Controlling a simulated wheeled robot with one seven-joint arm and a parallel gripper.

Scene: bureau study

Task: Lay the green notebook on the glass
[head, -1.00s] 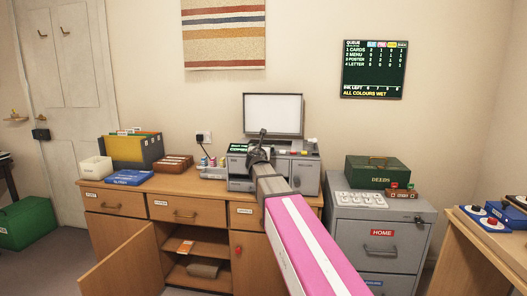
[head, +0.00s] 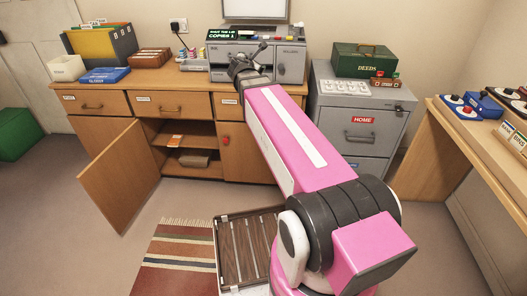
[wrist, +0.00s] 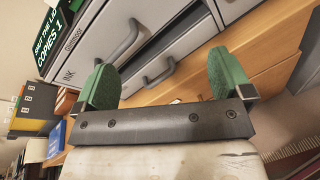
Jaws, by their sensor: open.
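The grey copier (head: 292,63) stands on the wooden desk, with a sign beginning "SHUT THE LID" on its front left. A pale panel (head: 255,9) stands upright behind it, cut by the top edge; it looks like the raised lid. I cannot make out the glass on top. My gripper (head: 243,62) is just in front of the copier's left part. In the wrist view its green fingers (wrist: 165,82) are wide apart with nothing between them, facing the copier's grey front and handles (wrist: 158,76). I see no green notebook that I can identify.
The desk's left cupboard door (head: 122,185) hangs open, showing shelves with an orange item (head: 176,141) and a brown packet (head: 194,159). A grey cabinet (head: 360,125) carries a green DEEDS box (head: 370,62).

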